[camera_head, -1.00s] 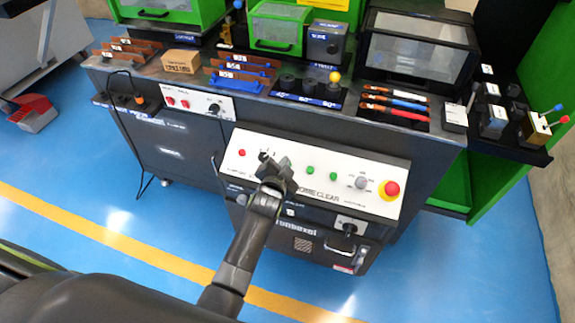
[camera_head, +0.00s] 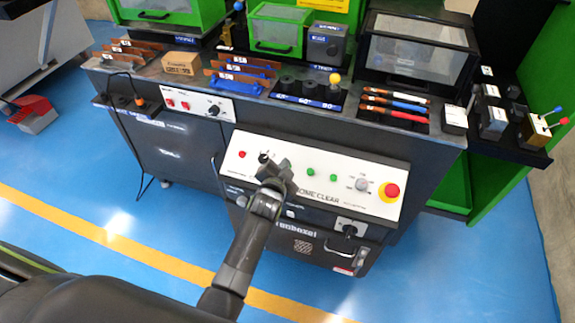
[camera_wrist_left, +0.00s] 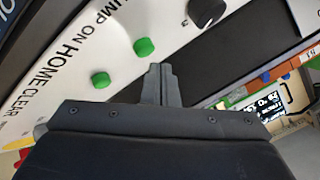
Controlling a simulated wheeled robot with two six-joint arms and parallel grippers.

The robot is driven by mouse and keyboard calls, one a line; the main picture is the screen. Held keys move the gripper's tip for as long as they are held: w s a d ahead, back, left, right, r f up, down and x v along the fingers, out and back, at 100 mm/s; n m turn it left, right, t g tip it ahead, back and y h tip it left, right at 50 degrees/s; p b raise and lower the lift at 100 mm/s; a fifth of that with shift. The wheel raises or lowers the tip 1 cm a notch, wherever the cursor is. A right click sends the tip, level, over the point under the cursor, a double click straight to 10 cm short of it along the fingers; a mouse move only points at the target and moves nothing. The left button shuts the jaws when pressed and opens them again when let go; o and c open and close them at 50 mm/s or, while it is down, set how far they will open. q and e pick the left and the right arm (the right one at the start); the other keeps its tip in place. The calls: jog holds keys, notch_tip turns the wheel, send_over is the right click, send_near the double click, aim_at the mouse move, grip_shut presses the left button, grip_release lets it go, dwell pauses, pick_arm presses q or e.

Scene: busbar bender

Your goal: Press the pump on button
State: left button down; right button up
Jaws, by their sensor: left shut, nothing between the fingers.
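The sloped white control panel (camera_head: 372,205) faces me on the front of the dark bench. A second green button (camera_wrist_left: 101,80) is beside "HOME". My left gripper (camera_head: 268,160) is over the left half of the panel. Its fingers are shut and empty (camera_wrist_left: 157,70), close to the pump on button but apart from it in the picture; the depth gap cannot be told. My right gripper is not in view.
A black knob (camera_wrist_left: 206,12) lies beyond the pump on button. The panel also has a red button (camera_head: 242,154), green buttons (camera_head: 311,171), a pale knob (camera_head: 361,184) and a red emergency stop (camera_head: 391,190). Bars and tools cover the bench behind.

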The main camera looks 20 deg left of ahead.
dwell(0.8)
pick_arm(q)
jog(key=shift+w+f+b, duration=0.15)
jog(key=shift+f+b, duration=0.2)
jog(key=shift+f, duration=0.05)
jog(key=shift+w+f+b, duration=0.25)
jog(key=shift+f+b, duration=0.2)
jog(key=shift+b, duration=0.05)
dwell(0.7)
jog(key=shift+r, duration=0.1)
jog(key=shift+s+r+p, duration=0.45)
jog(key=shift+r+p, duration=0.3)
jog(key=shift+p, duration=0.5)
